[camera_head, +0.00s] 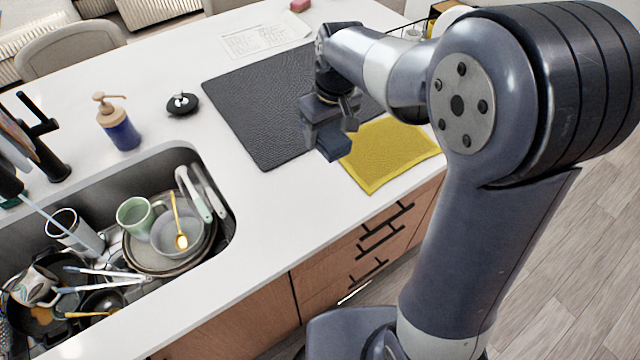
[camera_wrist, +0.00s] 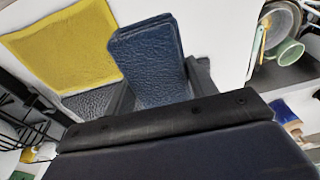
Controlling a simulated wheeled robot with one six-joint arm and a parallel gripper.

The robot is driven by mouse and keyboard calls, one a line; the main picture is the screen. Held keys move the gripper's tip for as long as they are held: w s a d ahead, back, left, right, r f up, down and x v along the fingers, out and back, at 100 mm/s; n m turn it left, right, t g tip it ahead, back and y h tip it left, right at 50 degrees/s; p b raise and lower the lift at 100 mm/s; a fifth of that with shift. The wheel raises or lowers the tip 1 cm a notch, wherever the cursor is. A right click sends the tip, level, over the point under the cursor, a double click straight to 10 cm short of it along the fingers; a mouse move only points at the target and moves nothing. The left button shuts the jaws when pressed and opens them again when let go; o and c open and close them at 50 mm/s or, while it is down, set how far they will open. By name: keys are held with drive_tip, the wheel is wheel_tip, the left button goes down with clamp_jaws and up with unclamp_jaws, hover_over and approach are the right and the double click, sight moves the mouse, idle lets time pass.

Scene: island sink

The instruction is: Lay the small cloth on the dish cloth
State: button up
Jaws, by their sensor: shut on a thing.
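The small cloth (camera_head: 334,146) is a dark blue folded piece held by my gripper (camera_head: 330,125). In the wrist view the small cloth (camera_wrist: 150,60) stands out between the fingers (camera_wrist: 160,90), textured and folded in layers. The dish cloth (camera_head: 390,155) is yellow and lies flat on the white counter near its front edge. It also shows in the wrist view (camera_wrist: 65,45), to the left of the small cloth. In the head view my gripper is beside the left edge of the dish cloth; its height above the counter is hard to tell.
A dark grey mat (camera_head: 260,105) lies behind the dish cloth. The sink at the left holds plates, a bowl (camera_head: 180,237) and a green mug (camera_head: 138,216). A soap dispenser (camera_head: 118,125) and a black drain plug (camera_head: 183,104) stand behind it. Bare counter lies between sink and mat.

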drive_tip(key=b, duration=0.4)
hover_over(323, 183)
wheel_tip(323, 183, down, 5)
drive_tip(key=shift+s+d+f, duration=0.1)
drive_tip(key=shift+f, duration=0.05)
drive_tip(key=shift+f+p, duration=0.35)
drive_tip(key=shift+f, duration=4.4)
drive_tip(key=shift+f, duration=0.25)
drive_tip(key=o, duration=1.1)
drive_tip(key=shift+c, duration=0.2)
